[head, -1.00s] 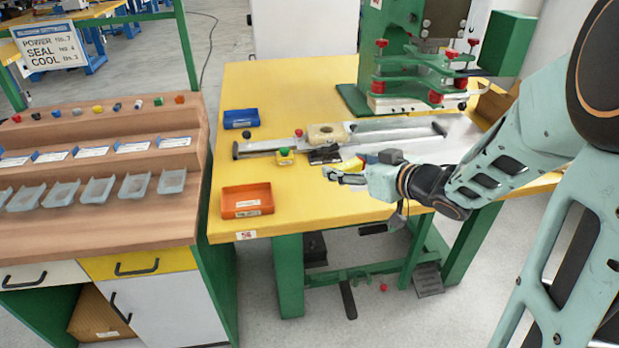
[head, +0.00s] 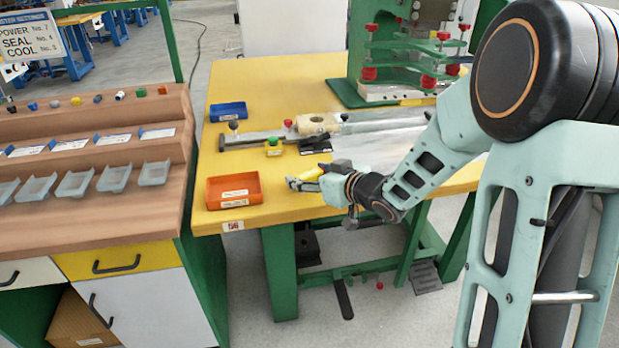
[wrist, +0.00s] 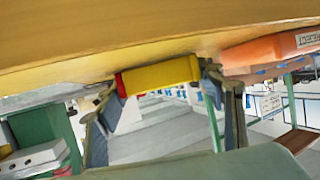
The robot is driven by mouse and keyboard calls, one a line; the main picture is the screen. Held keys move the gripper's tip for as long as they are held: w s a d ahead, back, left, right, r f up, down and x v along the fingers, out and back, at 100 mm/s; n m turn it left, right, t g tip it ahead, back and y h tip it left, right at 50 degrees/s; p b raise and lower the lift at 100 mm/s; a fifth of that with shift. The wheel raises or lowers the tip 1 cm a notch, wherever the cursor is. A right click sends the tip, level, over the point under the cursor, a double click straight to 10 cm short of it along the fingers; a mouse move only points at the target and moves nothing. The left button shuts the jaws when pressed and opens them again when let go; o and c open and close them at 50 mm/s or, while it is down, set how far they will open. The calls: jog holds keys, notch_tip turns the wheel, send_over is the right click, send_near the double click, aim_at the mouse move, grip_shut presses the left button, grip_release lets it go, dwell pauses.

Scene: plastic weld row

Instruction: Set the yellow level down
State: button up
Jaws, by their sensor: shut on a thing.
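The yellow level (wrist: 162,74), a short yellow bar with a red end, is held crosswise between the two fingers of my gripper (wrist: 158,84) in the wrist view. In the head view only a small yellow part of the level (head: 311,175) shows beside my gripper (head: 300,181), low over the front of the yellow table (head: 285,205). The level is close to the tabletop; I cannot tell whether it touches. My fingers hide part of it in the head view.
An orange bin (head: 233,190) stands just left of my gripper. A green press (head: 400,60) stands at the back right.

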jog(key=o, duration=0.8)
jog(key=shift+f, duration=0.1)
jog(key=o, duration=0.4)
jog(key=shift+o, duration=0.2)
jog(key=shift+r, duration=0.25)
jog(key=shift+s+d+r, duration=0.15)
jog(key=shift+s+d, duration=0.1)
jog(key=p+v, duration=0.4)
jog(key=v, duration=0.7)
jog(key=shift+s, duration=0.2)
